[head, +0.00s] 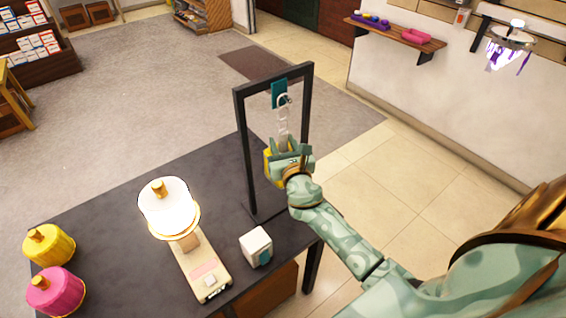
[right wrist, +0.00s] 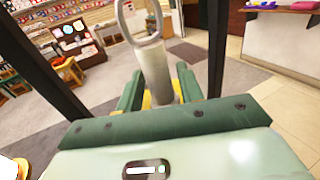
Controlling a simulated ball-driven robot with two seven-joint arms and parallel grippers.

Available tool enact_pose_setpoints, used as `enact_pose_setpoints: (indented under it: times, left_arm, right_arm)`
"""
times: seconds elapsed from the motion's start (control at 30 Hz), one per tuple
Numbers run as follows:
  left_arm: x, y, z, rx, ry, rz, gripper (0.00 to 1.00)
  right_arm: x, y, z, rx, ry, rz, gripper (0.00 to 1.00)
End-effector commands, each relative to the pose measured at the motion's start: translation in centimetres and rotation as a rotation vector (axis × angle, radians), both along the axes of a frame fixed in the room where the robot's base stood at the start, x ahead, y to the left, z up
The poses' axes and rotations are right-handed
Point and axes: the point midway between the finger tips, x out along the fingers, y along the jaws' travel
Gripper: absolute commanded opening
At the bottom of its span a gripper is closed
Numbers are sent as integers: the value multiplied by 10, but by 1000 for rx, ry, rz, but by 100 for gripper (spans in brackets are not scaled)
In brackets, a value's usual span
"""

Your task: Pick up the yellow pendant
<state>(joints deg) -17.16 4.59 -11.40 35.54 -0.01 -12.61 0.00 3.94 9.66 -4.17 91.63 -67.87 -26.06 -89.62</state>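A yellow piece (head: 268,160) shows beside and behind my right gripper (head: 288,150), at the black frame. In the right wrist view, a pale stem (right wrist: 152,75) with a ring on top stands between the two green fingers of my right gripper (right wrist: 160,85), with a bit of yellow (right wrist: 147,100) low behind it. Whether the fingers touch the stem cannot be told. The ring is at the hook of the frame's teal clip (head: 279,94). A second yellow body (head: 48,246) with a gold cap sits at the table's left. My left gripper is not in view.
The black frame (head: 240,125) stands on the dark table (head: 120,200). A glowing white lamp (head: 168,212) rests on a scale (head: 205,278). A white box (head: 256,246) and a pink body (head: 55,292) are nearby. A wall shelf (head: 395,36) is at the right.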

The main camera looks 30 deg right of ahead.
Motion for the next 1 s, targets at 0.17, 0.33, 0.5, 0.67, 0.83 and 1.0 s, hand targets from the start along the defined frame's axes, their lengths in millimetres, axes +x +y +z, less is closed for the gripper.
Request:
enact_pose_setpoints:
  times: [0.17, 0.33, 0.5, 0.67, 0.83, 1.0]
  left_arm:
    - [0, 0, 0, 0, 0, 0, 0]
    - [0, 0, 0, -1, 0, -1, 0]
    - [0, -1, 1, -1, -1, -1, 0]
    - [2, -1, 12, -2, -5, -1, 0]
    - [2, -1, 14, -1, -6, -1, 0]
    - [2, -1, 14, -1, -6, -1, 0]
  right_arm:
    - [0, 0, 0, 0, 0, 0, 0]
    - [0, 0, 1, -1, -2, 0, 0]
    - [0, 0, 3, -1, -2, 0, 0]
    - [0, 0, 17, -2, -3, 1, 0]
    - [-27, -2, 16, -3, 1, 0, 0]
    - [-75, -6, 14, -3, 2, 1, 0]
